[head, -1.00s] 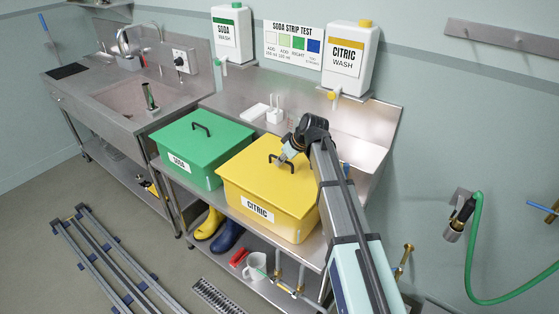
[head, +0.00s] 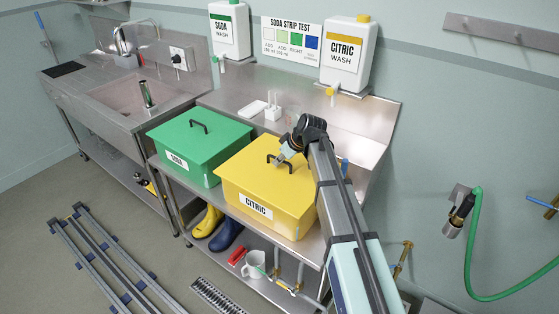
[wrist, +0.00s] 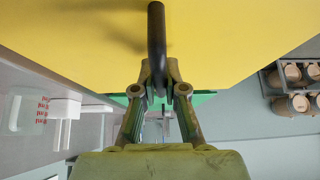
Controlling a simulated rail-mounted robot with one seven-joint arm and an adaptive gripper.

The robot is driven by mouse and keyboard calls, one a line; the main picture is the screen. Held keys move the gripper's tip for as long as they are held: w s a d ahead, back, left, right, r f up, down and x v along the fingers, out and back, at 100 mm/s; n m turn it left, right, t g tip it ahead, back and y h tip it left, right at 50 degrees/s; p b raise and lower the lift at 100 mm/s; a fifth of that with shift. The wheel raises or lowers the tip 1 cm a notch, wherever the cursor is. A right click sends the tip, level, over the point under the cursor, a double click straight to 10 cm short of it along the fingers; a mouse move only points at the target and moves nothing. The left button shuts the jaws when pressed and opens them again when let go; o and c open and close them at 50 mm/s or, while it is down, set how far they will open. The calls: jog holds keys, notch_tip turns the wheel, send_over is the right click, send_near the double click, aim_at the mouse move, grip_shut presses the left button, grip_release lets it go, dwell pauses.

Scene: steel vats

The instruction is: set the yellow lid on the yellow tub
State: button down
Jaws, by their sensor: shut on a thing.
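The yellow lid (head: 250,170) lies over the yellow tub (head: 285,222) marked CITRIC, on the steel bench. It looks level and lined up with the tub's rim; I cannot tell whether a small gap is left. My gripper (head: 284,161) is over the lid at its black handle (head: 271,158). In the wrist view my gripper (wrist: 160,78) is shut on the black handle (wrist: 157,45), with the yellow lid (wrist: 80,45) filling the upper part. The tub's far side is hidden by the lid and my arm.
A green lidded tub (head: 200,150) marked SODA stands close on the left. Two wash bottles, SODA (head: 230,32) and CITRIC (head: 345,62), sit on the back ledge. A white rack (head: 272,110) stands behind the tubs. Boots (head: 227,235) and a mug (head: 254,264) are on the lower shelf.

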jog(key=c, duration=1.2)
grip_release()
jog(key=shift+o, duration=0.2)
jog(key=v, duration=1.2)
jog(key=shift+r, duration=0.1)
